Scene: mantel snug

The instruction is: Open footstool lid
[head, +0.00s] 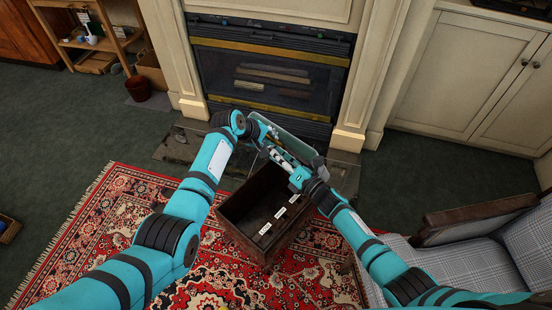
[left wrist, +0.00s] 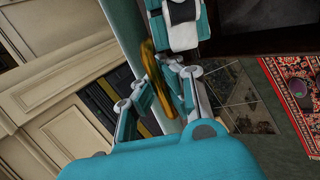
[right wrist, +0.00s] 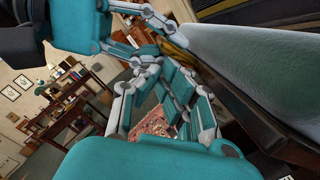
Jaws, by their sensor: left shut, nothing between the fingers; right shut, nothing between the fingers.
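The footstool is a dark wooden box (head: 240,225) on the red rug, and its inside shows from above. Its lid (head: 297,133), with a pale grey-green padded top, stands raised at the far side of the box. The lid's padded face fills the upper right of the right wrist view (right wrist: 245,70). A gold tab (left wrist: 153,85) shows by the fingers in the left wrist view. My left gripper (head: 275,150) is shut and empty close by the lid. My right gripper (head: 297,172) is shut and empty beside it, over the box. The exact finger contact is hidden.
Several small white labelled pieces (head: 265,228) lie inside the box. A fireplace (head: 270,75) stands behind the lid, with a stone hearth (head: 180,150) in front. A plaid armchair (head: 455,260) is close on the right. The rug (head: 120,205) is clear at left.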

